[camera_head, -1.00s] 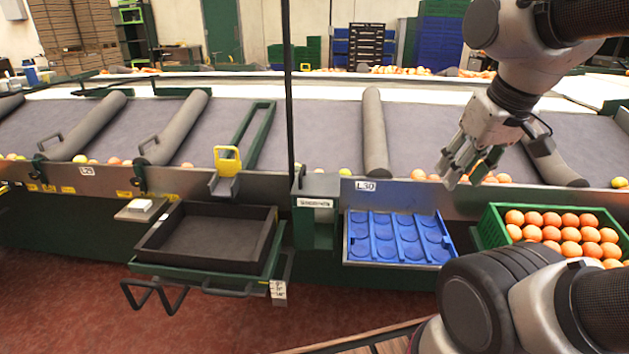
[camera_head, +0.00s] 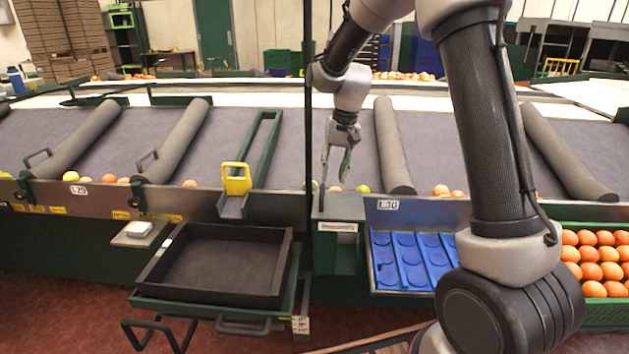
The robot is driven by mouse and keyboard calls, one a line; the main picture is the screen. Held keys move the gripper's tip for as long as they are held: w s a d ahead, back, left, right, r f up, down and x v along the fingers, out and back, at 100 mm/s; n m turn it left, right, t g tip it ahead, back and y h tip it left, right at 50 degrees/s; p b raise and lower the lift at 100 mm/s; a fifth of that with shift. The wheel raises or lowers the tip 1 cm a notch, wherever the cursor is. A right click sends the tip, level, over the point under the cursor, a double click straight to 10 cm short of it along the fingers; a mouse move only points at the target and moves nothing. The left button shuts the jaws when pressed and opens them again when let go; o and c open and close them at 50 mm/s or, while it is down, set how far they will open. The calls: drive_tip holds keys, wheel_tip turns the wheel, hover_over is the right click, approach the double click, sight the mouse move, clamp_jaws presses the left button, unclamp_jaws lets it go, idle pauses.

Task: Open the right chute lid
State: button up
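A green box (camera_head: 335,250) with a flat grey top (camera_head: 342,206) and a small white label stands between the dark tray and the blue tray. I cannot tell for sure that this top is the right chute lid; it looks closed. My gripper (camera_head: 334,180) hangs just above the grey top, with its fingers pointing down. The fingers are apart, with nothing visible between them. Whether a fingertip touches the top is unclear. To the left, a yellow handle (camera_head: 236,180) sits above a small grey chute (camera_head: 233,207).
A dark empty tray (camera_head: 160,268) is at the front left. A blue tray (camera_head: 385,240) and a green crate (camera_head: 607,314) of oranges are at the right, partly behind my arm. A thin dark post (camera_head: 308,100) stands close left of my gripper. Rollers cross the sloped belt.

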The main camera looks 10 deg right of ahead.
sight(323, 190)
drive_tip(key=shift+m+t, duration=0.3)
drive_tip(key=shift+m, duration=0.3)
drive_tip(key=f, duration=0.2)
drive_tip(key=w+a+f, duration=0.1)
drive_tip(key=f, duration=0.1)
drive_tip(key=w+a+f, duration=0.1)
drive_tip(key=f, duration=0.1)
drive_tip(key=shift+w+a, duration=0.1)
drive_tip(key=shift+w, duration=0.05)
drive_tip(key=shift+c, duration=0.2)
clamp_jaws()
